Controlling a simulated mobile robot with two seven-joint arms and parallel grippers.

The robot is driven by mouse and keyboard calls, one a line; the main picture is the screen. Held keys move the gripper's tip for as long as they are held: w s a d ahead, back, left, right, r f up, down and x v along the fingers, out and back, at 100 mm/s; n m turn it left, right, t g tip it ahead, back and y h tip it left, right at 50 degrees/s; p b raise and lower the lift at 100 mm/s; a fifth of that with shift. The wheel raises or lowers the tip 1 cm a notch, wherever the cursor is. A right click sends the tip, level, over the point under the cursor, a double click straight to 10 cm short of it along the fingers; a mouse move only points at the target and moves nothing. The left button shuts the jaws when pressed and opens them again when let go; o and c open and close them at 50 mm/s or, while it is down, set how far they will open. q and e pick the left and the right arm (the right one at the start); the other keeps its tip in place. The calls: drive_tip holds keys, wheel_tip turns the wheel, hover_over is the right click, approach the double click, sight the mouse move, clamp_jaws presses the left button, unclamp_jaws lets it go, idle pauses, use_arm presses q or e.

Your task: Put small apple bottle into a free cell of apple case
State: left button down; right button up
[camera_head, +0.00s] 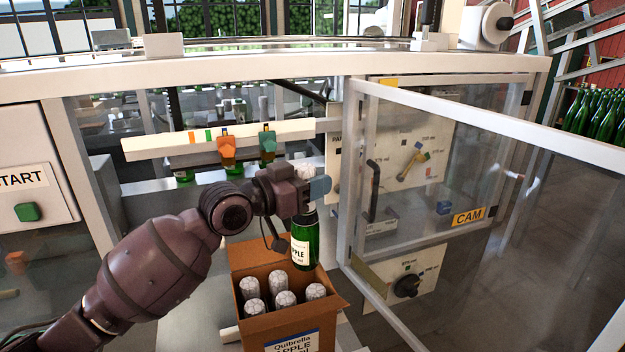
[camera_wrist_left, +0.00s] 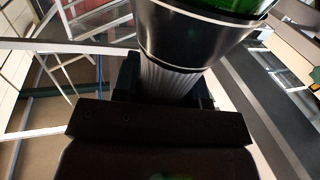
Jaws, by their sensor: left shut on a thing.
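My left gripper (camera_head: 306,190) is shut on the small apple bottle (camera_head: 303,246), a green bottle with a white label, and holds it about upright by its upper part. In the left wrist view the bottle's dark collar and green glass (camera_wrist_left: 205,30) fill the top, with the ribbed neck between the fingers. The bottle hangs over the back right of the apple case (camera_head: 240,268), an open brown cardboard box. Several silver-topped bottles (camera_head: 285,299) stand in the case. No silver top shows at its back right corner, partly behind the held bottle. My right gripper is out of view.
An open glass door (camera_head: 470,200) with a white frame stands close to the right of the case. A white rail (camera_head: 165,150) with orange and green clips runs behind. A panel with a black knob (camera_head: 406,286) is right of the case.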

use_arm(q)
drive_tip(key=shift+r, duration=0.1)
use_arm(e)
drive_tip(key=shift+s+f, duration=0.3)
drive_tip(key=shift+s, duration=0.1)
